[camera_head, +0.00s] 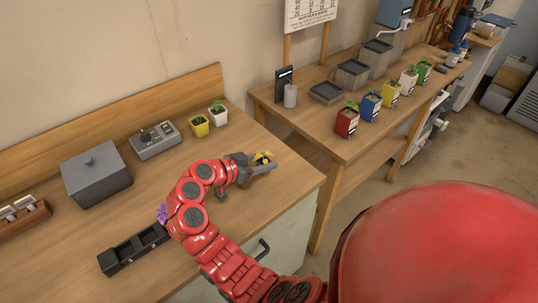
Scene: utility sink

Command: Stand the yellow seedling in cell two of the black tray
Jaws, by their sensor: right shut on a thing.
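The yellow seedling (264,157) shows as a small yellow bloom at my right gripper (262,169), over the right part of the wooden bench. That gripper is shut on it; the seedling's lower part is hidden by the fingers. The long black tray (119,258) lies at the front left of the bench, well left of the gripper. It has open, dark cells in a row, and its right end is partly hidden by my right arm. A purple flower (162,213) shows at that end, next to my arm. My left gripper is not in view.
A grey lidded box (96,175), a grey control box (155,141), a yellow pot (199,126) and a white pot (217,114) stand along the back. A second table (300,120) holds several coloured pots. The bench between gripper and back pots is clear.

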